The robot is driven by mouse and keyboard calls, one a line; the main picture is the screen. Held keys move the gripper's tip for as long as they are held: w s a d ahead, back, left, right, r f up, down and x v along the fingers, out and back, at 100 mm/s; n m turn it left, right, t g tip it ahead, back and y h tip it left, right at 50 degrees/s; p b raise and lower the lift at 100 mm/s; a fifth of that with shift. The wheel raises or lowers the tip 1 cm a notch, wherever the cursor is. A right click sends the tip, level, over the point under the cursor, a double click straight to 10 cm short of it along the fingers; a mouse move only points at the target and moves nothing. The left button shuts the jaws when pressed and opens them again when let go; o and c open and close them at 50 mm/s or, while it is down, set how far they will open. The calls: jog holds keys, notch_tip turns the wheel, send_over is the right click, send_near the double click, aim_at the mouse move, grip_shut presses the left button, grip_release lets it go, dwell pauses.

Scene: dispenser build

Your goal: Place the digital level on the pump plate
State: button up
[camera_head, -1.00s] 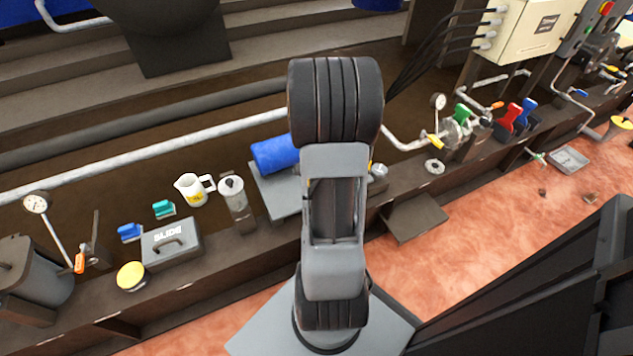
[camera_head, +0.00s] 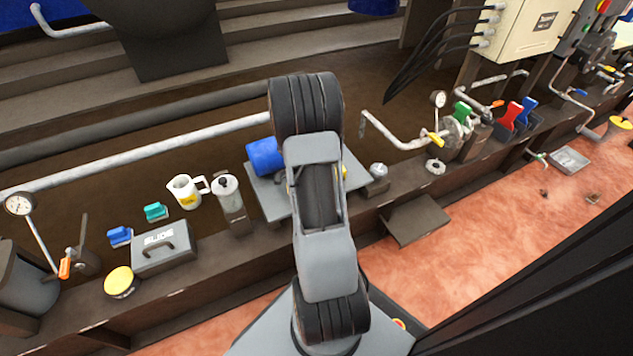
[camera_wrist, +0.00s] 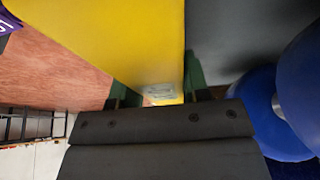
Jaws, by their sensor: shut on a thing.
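The digital level (camera_wrist: 125,35) is a yellow block in the wrist view. My gripper (camera_wrist: 158,90) is shut on it, with a dark green finger on each side. In the head view my arm hides the gripper and most of the level; only a small yellow bit shows beside the arm. The pump plate (camera_head: 271,203) is a grey slab on the bench, with a blue cylinder (camera_head: 264,156) on its back left part. In the wrist view a grey surface lies right of the level and blue round shapes (camera_wrist: 300,90) stand close at the right. I cannot tell whether the level touches the plate.
A grey canister (camera_head: 229,197), a white jug (camera_head: 185,190) and a grey slide box (camera_head: 162,250) stand left of the plate. A small grey block with a round top (camera_head: 378,178) stands right of it. A pipe with a yellow handle (camera_head: 433,137) is farther right.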

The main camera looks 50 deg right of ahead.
jog(key=shift+f, duration=0.15)
jog(key=o, duration=1.1)
jog(key=shift+o, duration=0.2)
jog(key=p+v, duration=0.4)
jog(key=v, duration=0.7)
jog(key=shift+a, duration=0.1)
jog(key=s+a+r+n+t+y, duration=0.1)
jog(key=s+a+r+n, duration=0.1)
jog(key=a+r+n, duration=0.2)
jog(key=s+a+r+n+t+y, duration=0.1)
jog(key=a+r+n, duration=0.3)
jog(key=a+n, duration=0.7)
jog(key=s+a+r+n+t+y, duration=0.2)
jog(key=s+a+r+n, duration=0.2)
jog(key=a+n, duration=0.3)
jog(key=a, duration=0.4)
jog(key=shift+a+r, duration=0.2)
jog(key=shift+a, duration=0.1)
